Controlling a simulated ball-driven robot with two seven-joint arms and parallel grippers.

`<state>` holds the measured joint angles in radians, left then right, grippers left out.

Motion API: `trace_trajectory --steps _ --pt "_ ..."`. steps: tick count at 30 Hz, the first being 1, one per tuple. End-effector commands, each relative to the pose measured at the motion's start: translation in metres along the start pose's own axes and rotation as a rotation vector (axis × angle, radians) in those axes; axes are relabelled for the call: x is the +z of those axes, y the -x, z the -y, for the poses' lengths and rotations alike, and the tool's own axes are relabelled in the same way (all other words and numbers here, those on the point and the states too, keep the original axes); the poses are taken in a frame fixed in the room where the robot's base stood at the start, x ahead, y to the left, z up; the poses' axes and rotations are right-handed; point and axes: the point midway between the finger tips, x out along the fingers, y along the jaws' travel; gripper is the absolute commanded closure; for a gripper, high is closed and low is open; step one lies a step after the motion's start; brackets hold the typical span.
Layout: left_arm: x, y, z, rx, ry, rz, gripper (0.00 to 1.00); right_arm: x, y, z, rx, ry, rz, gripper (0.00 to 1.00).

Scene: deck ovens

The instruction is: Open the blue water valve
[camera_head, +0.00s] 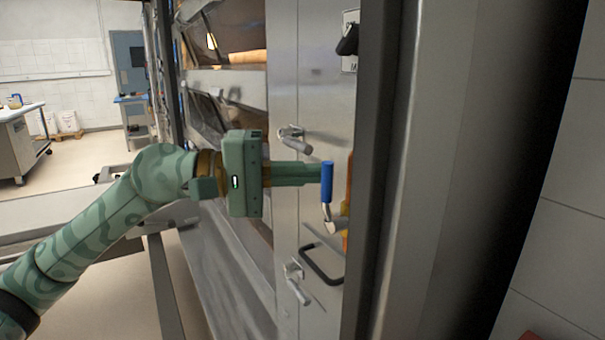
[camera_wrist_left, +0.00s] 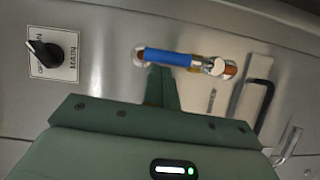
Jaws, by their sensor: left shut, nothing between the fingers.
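The blue valve handle (camera_head: 327,182) stands near upright at the right edge of the steel panel, with its metal pivot (camera_head: 330,226) at the lower end. In the left wrist view the handle (camera_wrist_left: 168,57) runs left from the pivot (camera_wrist_left: 215,67), roughly along the copper pipe (camera_wrist_left: 230,69). My left gripper (camera_head: 318,173) is shut and empty, pointing right. Its fingertips are right at the side of the handle; I cannot tell whether they touch. In the left wrist view the fingers (camera_wrist_left: 161,88) end just below the handle. My right gripper is not in view.
Metal lever handles (camera_head: 293,140) and a black pull handle (camera_head: 322,264) stick out of the panel near my arm. A black rotary switch (camera_wrist_left: 43,52) marked MAIN sits on it. Oven decks (camera_head: 225,85) lie behind on the left. A dark upright edge (camera_head: 375,170) borders the panel.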

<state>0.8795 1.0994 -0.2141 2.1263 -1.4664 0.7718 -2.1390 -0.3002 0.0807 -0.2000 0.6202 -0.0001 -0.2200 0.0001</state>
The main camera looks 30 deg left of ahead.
Motion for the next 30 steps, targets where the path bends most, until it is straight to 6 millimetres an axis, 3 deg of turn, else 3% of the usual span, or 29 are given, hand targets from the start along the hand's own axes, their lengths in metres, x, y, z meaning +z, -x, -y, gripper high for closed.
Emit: trace_trajectory --steps 16,30 --pt "-0.001 0.005 0.002 0.000 0.004 -0.002 1.00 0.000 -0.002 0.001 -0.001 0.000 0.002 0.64" --pt "-0.001 0.077 0.004 -0.002 0.007 -0.001 1.00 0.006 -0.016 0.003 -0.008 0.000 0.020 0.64"
